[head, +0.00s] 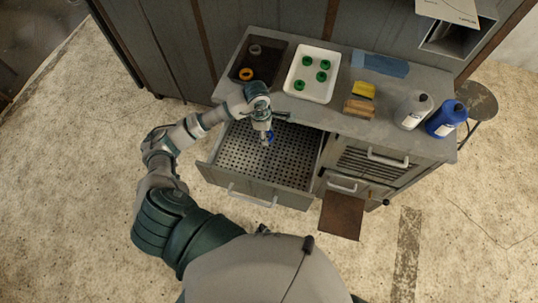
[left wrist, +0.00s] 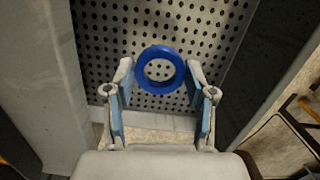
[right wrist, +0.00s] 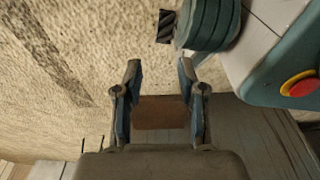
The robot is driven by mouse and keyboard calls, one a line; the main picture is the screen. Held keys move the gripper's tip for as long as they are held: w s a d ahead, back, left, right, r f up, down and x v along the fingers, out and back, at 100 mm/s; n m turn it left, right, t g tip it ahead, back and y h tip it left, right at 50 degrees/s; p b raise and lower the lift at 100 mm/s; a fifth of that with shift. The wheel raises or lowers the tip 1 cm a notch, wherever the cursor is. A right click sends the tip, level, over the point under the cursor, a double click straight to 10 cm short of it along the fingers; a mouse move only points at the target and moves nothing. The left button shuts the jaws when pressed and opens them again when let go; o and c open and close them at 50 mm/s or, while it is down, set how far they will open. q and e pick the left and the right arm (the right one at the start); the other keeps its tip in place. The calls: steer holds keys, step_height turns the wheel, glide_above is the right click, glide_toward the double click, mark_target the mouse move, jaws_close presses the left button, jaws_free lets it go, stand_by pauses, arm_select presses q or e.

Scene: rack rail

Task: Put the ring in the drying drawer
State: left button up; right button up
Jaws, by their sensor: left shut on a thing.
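The blue ring (head: 270,137) is in my left gripper (head: 267,140), over the open drying drawer (head: 240,193). In the left wrist view the ring (left wrist: 160,70) sits between the two fingertips (left wrist: 160,75), and my left gripper is shut on it. The drawer's perforated floor (left wrist: 205,40) shows behind the ring; the gap between them is hard to judge. My right gripper (right wrist: 158,75) shows only in the right wrist view, with its fingers apart and nothing between them.
On the worktop, a dark tray (head: 255,72) holds a grey and an orange ring. A white tray (head: 318,60) holds several green rings. A brown panel (head: 341,215) juts out below.

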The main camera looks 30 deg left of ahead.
arm_select(q)
steer(key=a+f+n, duration=0.2)
steer(key=n, duration=0.1)
steer(key=shift+s+a+f+b, duration=0.15)
steer(key=shift+s+f+b, duration=0.15)
steer(key=shift+s+f, duration=0.1)
glide_above(261, 150)
steer(key=f, duration=0.4)
steer(key=shift+s+a+f, duration=0.15)
steer(key=shift+a+f, duration=0.15)
steer(key=shift+a, duration=0.05)
steer(key=f, duration=0.2)
steer(key=d+f, duration=0.1)
steer(key=f, duration=0.1)
steer(key=shift+f, duration=0.15)
steer(key=shift+a, duration=0.15)
arm_select(e)
steer(key=shift+w+a+r, duration=0.15)
steer(key=shift+w, duration=0.35)
steer(key=shift+w+a+r, duration=0.1)
steer(key=shift+w+a, duration=0.05)
steer(key=shift+w, duration=0.35)
arm_select(q)
steer(key=shift+a, duration=0.1)
arm_select(e)
steer(key=shift+a, duration=0.1)
